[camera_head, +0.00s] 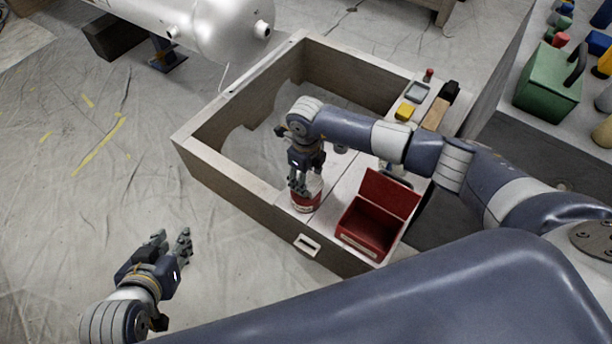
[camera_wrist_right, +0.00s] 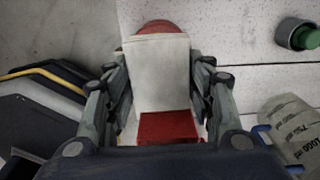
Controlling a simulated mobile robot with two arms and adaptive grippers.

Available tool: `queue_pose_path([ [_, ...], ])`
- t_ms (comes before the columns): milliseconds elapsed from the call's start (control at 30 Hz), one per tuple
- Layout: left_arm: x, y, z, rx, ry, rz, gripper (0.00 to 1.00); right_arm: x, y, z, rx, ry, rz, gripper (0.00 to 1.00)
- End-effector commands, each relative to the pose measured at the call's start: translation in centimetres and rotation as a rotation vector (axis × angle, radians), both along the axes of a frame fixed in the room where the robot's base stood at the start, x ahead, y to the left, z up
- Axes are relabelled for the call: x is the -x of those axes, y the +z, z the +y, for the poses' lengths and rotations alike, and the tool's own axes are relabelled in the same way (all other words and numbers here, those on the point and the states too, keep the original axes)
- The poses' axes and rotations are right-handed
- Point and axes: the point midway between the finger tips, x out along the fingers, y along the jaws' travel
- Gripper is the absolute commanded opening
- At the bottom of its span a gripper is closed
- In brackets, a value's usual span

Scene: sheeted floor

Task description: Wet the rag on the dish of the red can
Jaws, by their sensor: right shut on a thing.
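The red can (camera_head: 310,192), with a pale band, stands upright on the light top of the wooden frame. My right gripper (camera_head: 299,186) points down right over it, and its fingers hide much of the can's top and dish. In the right wrist view my right gripper (camera_wrist_right: 160,95) is closed around a pale, flat-sided thing that looks like the rag (camera_wrist_right: 161,75). Red shows beyond it and below it. I cannot tell how firmly the rag touches the dish. My left gripper (camera_head: 170,244) is open and empty over the floor at the lower left.
An open red box (camera_head: 372,228) stands just right of the can. A yellow block (camera_head: 405,111), a grey tray (camera_head: 417,93) and a wooden-handled tool (camera_head: 437,114) lie farther back. A green container (camera_head: 547,88) stands at the right. The sheeted floor at left is clear.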

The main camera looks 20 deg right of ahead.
Motion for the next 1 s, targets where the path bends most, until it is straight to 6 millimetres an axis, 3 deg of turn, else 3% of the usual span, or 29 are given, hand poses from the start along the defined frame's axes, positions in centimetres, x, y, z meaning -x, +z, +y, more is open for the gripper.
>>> queue_pose_path([
  [1000,-0.88,0.68,-0.35,0.011,-0.004,-0.051,0.32,-0.01,-0.32,0.01,0.0,0.0,0.0,0.3],
])
